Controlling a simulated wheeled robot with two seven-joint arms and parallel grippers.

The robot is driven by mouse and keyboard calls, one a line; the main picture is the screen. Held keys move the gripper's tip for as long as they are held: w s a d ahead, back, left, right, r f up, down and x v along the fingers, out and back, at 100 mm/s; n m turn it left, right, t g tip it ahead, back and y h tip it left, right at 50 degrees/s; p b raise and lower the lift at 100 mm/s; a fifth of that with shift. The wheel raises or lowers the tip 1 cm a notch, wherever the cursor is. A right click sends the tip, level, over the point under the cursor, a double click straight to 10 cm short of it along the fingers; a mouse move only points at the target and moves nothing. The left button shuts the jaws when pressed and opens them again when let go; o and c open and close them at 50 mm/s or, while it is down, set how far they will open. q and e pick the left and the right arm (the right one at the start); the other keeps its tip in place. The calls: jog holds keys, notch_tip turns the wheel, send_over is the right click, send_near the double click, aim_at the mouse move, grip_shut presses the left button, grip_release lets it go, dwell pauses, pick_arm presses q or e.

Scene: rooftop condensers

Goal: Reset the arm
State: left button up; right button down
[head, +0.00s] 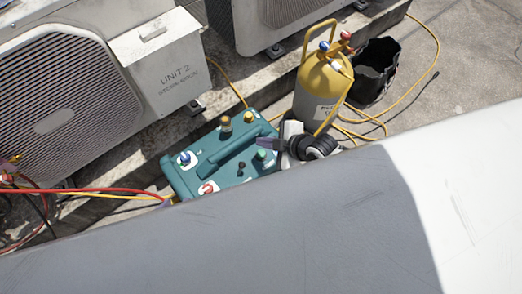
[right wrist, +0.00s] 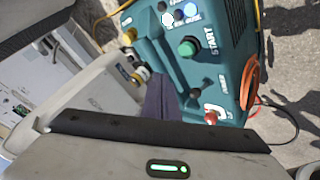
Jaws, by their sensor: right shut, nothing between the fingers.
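My right gripper (head: 267,144) is at the right end of the teal machine (head: 212,160), close to its green knob (head: 262,155). Its dark purplish fingers (right wrist: 160,100) are shut with nothing between them. In the right wrist view they lie beside the teal panel, below the green START button (right wrist: 188,48); whether they touch it I cannot tell. A small purplish piece at the machine's lower left may be a tip of my left gripper; the rest is hidden. A large grey and white link of my own arm fills the lower part of the head view.
A yellow-topped grey cylinder (head: 322,93) stands behind my right gripper, with a black bucket (head: 377,65) beside it. Condenser units (head: 70,100) stand along the back. Red and yellow hoses (head: 100,190) run at the left. Bare ground (head: 465,65) lies at the far right.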

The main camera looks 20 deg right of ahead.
dwell(0.6)
